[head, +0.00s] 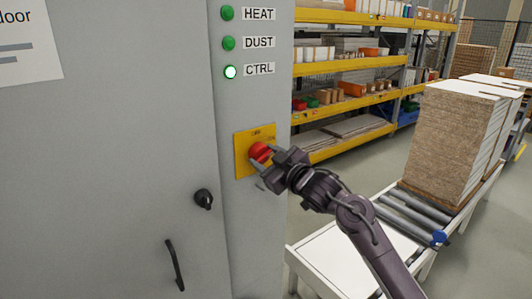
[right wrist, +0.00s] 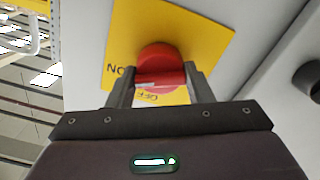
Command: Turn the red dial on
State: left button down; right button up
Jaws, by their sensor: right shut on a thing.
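The red dial (head: 259,151) sits on a yellow plate (head: 241,160) on the grey cabinet's narrow front panel. My right gripper (head: 257,159) is at the dial, with its fingers on either side of the knob. In the right wrist view, the dial (right wrist: 160,62) lies between the two fingertips (right wrist: 160,82), and the gripper is shut on it. The yellow plate (right wrist: 205,35) there bears the letters "ON" and "OFF", seen upside down. Part of the dial's handle is hidden by the fingers. My left gripper is not in view.
Green lamps for HEAT (head: 227,13) and DUST (head: 228,43) sit above; the CTRL lamp (head: 230,72) glows brightly. A black knob (head: 204,199) and black door handle (head: 175,265) are on the cabinet door. A roller conveyor (head: 408,214) with stacked boards (head: 455,142) stands right.

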jog(key=m+p, duration=0.2)
jog(key=m, duration=0.2)
jog(key=shift+f+m, duration=0.1)
jog(key=shift+m, duration=0.3)
dwell(0.4)
jog(key=o, duration=1)
